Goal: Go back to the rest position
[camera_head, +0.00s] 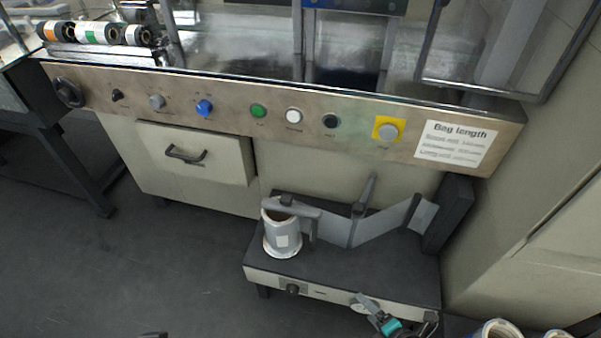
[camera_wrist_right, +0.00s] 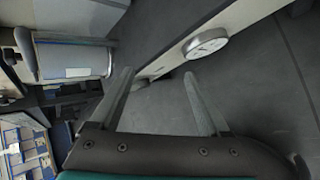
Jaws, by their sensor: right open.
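My right gripper (camera_head: 368,306) is low in the head view, in front of the front edge of the low black-topped unit. In the right wrist view its two fingers (camera_wrist_right: 160,88) stand wide apart with nothing between them. A dark sliver at the bottom edge of the head view, left of centre, may be the tip of my left gripper; its jaws cannot be made out.
The machine's control panel (camera_head: 225,112) has several buttons. Rolls (camera_head: 497,329) show at bottom right. Floor at left is clear.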

